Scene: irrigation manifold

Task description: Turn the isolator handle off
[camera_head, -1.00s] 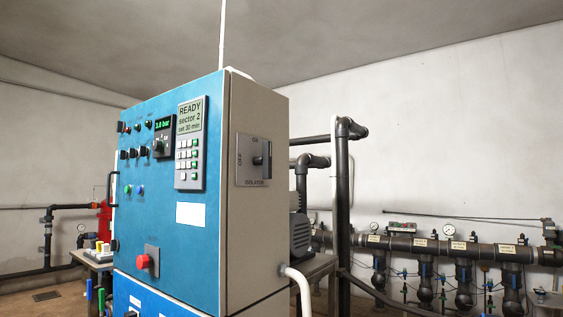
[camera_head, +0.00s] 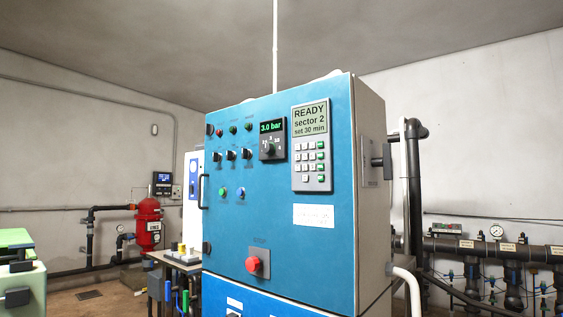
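The isolator handle (camera_head: 379,162) is a dark lever on a grey plate (camera_head: 369,176) on the right side wall of the blue control cabinet (camera_head: 275,190). I see that side at a steep angle, so the plate's lettering cannot be read now and the handle's exact setting is hard to tell. The cabinet display (camera_head: 310,117) reads READY, sector 2, set 30 min. A pressure readout (camera_head: 271,127) shows 3.0 bar. My gripper is not in view.
A red emergency button (camera_head: 253,265) is low on the cabinet front. A white pipe (camera_head: 405,285) and dark upright pipe (camera_head: 414,190) stand close to its right side. A small table (camera_head: 172,260), red tank (camera_head: 147,225) and green object (camera_head: 16,238) are at left. Manifold pipes (camera_head: 500,250) run at right.

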